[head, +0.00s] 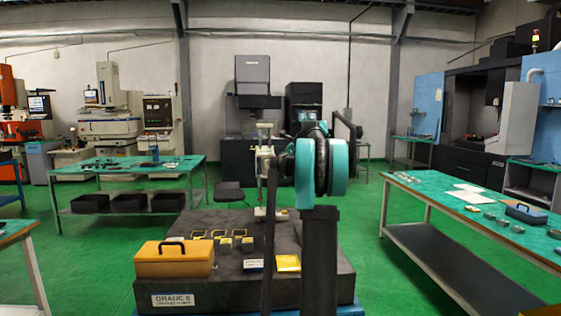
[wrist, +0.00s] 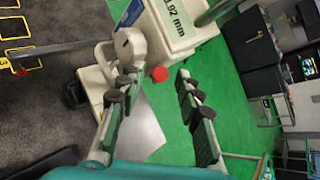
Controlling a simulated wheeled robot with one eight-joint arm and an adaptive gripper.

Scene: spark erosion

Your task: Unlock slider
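The height gauge (head: 264,135) stands upright on the dark granite plate (head: 225,290) in the head view. In the wrist view its pale slider housing (wrist: 165,25) carries a display ending in "3.92 mm". A small red knob (wrist: 160,74) shows just below the housing. My gripper (wrist: 160,80) is open, with one finger on each side of the red knob in the picture. I cannot tell how far the fingertips are from the knob, and no contact shows. In the head view my arm hides the gripper.
A yellow case (head: 174,262) and several small yellow-framed items lie on the plate's left and front. A green-topped table (head: 125,166) stands left, another (head: 475,207) right. Machines line the back wall.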

